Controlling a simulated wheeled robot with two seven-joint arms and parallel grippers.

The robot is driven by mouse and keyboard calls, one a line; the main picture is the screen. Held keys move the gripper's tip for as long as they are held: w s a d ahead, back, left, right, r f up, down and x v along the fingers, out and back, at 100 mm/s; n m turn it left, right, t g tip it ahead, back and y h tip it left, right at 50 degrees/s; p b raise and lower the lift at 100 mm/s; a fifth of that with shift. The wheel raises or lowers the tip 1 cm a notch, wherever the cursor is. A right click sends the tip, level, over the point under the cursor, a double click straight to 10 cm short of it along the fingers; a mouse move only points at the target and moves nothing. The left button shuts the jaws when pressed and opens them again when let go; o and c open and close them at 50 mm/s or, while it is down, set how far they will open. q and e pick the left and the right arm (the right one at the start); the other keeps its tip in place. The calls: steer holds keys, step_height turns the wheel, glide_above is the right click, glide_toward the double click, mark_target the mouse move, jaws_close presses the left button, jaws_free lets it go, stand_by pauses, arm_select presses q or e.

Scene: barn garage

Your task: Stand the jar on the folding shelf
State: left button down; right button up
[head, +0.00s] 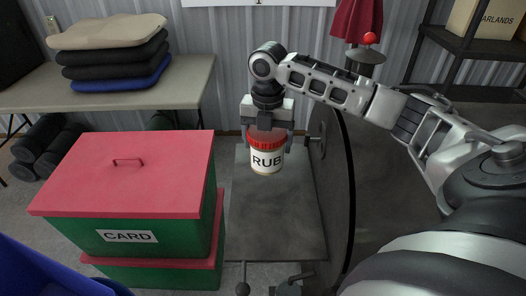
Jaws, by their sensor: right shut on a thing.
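The jar (267,161) is white with a red lid and a "RUB" label. It is upright in the head view, near the middle. My right gripper (266,139) comes down from above and is shut on the jar around its red lid. The folding shelf (275,222) is a flat dark grey plate attached beside a large dark round-bodied cooker. The jar shows over the far part of the shelf; it looks to be above the surface, but I cannot tell the gap. The visible shelf top is bare. My left gripper is not in view.
Red-lidded green boxes (150,170), one marked "CARD", stand stacked close to the shelf's left side. The dark cooker (385,190) is on its right.

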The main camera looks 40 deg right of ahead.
steer(key=shift+w+d+f+p, duration=0.1)
steer(key=shift+w+d+f, duration=0.25)
steer(key=shift+w+f, duration=0.8)
steer(key=shift+w+d+f+p, duration=0.15)
steer(key=shift+w+d+f, duration=0.25)
steer(key=shift+f, duration=1.45)
steer(key=shift+w+d+f+p, duration=0.1)
steer(key=shift+w+d+f, duration=0.25)
steer(key=shift+w+f, duration=0.8)
steer(key=shift+s+f, duration=0.4)
steer(key=shift+f, duration=0.15)
steer(key=o, duration=1.1)
step_height(320, 180, up, 12)
steer(key=shift+r+b, duration=0.2)
steer(key=shift+b, duration=0.35)
